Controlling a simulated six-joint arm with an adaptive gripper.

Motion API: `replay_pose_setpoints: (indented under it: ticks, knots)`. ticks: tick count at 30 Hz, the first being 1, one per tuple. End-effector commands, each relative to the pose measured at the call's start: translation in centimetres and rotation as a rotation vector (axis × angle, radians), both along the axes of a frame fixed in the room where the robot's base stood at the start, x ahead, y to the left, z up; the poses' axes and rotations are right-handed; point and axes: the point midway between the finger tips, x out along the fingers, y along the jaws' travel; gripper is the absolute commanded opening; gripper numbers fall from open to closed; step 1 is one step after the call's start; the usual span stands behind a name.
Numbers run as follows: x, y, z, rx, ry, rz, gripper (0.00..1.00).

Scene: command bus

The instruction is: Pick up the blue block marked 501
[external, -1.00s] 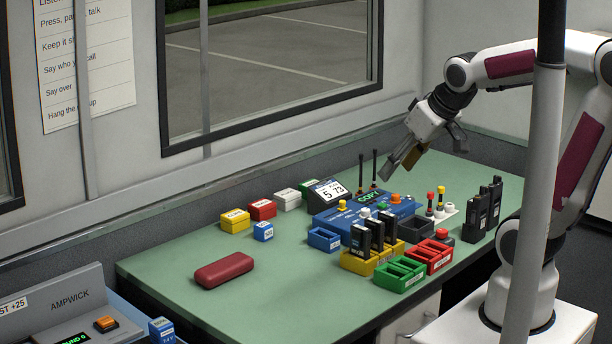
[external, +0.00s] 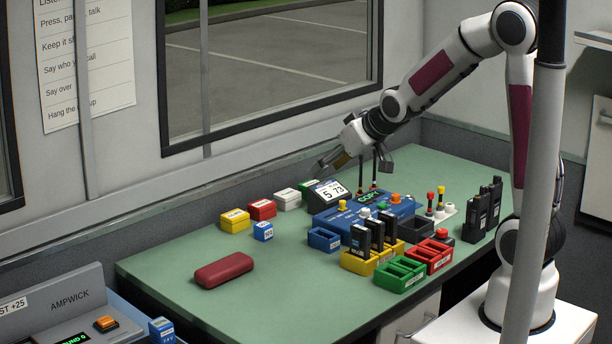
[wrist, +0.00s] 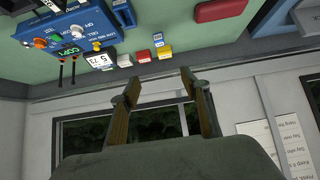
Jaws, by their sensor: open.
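A small blue block (external: 263,231) with a white label sits on the green table, in front of the yellow and red blocks; its number is too small to read. It also shows in the wrist view (wrist: 158,37), beyond the fingertips. My gripper (external: 350,166) is open and empty, above the back edge of the table, up and to the right of the blue block. Its two fingers are spread apart in the wrist view (wrist: 160,77).
Yellow (external: 235,220), red (external: 262,209) and white (external: 287,199) blocks stand in a row behind it. A display (external: 328,192) and a blue console (external: 365,212) with two antennas lie to the right. A red case (external: 223,270) lies in front. Another blue block (external: 161,330) is lower left.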

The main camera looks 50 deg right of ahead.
Motion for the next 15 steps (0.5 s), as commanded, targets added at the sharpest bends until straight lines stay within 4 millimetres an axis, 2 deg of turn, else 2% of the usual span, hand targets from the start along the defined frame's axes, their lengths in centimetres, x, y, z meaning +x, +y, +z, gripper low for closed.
replay_pose_setpoints:
  ticks: [6,15]
  knots:
    - [3.6,-0.1,-2.6,0.000,-0.043,0.000,0.46]
    - [7.7,-0.2,-6.2,0.001,-0.107,0.002,0.46]
